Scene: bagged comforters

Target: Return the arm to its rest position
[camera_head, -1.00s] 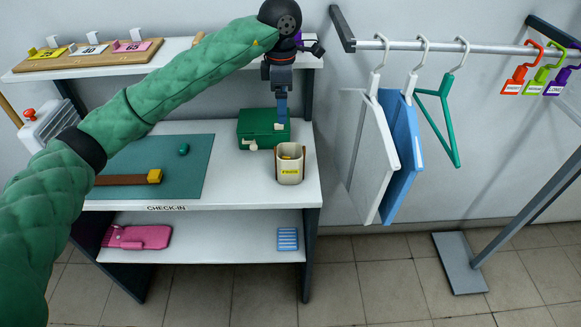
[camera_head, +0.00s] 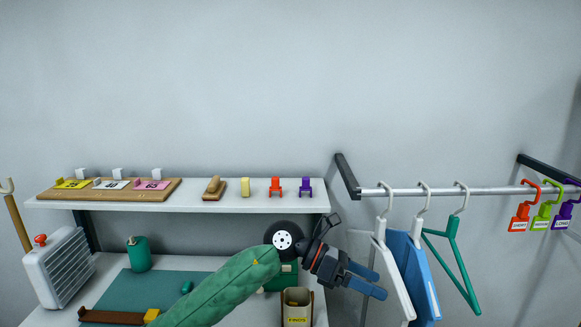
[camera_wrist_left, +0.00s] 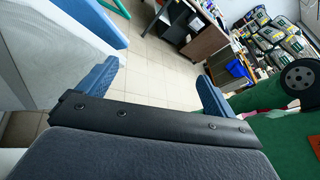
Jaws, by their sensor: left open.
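My left arm, in a green quilted sleeve (camera_head: 225,290), comes up from the bottom of the head view. Its left gripper (camera_head: 378,283) points right, in front of the check-in desk's right end and beside the hanging white bag (camera_head: 395,280). In the left wrist view the two blue fingers of the gripper (camera_wrist_left: 158,82) stand wide apart with nothing between them. The white bag also shows at the left of that view (camera_wrist_left: 45,60). I cannot tell if the gripper touches it. My right gripper is in neither view.
A blue bag (camera_head: 418,275) and a green hanger (camera_head: 455,260) hang on the rail (camera_head: 480,190), with tagged hooks at its right. The shelf (camera_head: 330,200) holds number cards, a brush and small coloured pieces. A box marked PINS (camera_head: 297,312) stands on the desk.

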